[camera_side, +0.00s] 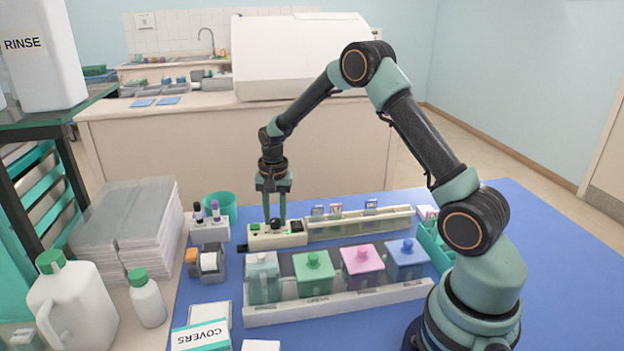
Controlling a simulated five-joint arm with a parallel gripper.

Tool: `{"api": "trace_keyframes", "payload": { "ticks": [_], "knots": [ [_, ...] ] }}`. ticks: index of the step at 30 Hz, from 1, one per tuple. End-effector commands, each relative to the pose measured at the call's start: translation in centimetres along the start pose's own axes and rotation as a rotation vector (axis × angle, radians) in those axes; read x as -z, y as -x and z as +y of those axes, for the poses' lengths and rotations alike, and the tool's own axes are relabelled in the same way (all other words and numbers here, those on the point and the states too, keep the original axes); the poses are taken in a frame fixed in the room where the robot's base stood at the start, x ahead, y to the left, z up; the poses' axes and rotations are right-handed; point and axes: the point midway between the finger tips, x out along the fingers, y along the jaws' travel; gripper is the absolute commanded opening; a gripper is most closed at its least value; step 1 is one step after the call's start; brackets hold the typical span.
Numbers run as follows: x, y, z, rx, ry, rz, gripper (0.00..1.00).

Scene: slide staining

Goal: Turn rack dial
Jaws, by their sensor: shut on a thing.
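The staining rack (360,226) is a long pale tray with a control box (262,240) at its left end. Several slides (334,209) stand in the rack. A small dark dial (275,223) sits on top of the control box. My gripper (275,216) points straight down over the box, and its two green fingers are shut on the dial. The fingers hide part of the dial, so its setting cannot be read. A green patch (255,227) and a black patch (296,225) show on the box on either side of the dial.
In front stands a white holder (340,300) with several lidded jars, including a pink one (362,266). A tube block (209,229) and green cup (221,206) stand left of the box. A tape dispenser (208,265) is nearer. Blue mat (560,260) is clear at right.

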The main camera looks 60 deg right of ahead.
Motion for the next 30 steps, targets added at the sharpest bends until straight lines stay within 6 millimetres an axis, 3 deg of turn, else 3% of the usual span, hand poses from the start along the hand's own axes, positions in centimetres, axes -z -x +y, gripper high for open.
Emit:
{"api": "trace_keyframes", "payload": {
  "ticks": [11,30],
  "knots": [
    [0.06,0.07,0.09,-0.008,0.207,-0.009,0.00],
    [0.11,0.01,0.13,-0.017,0.809,-0.039,0.00]
  ]
}}
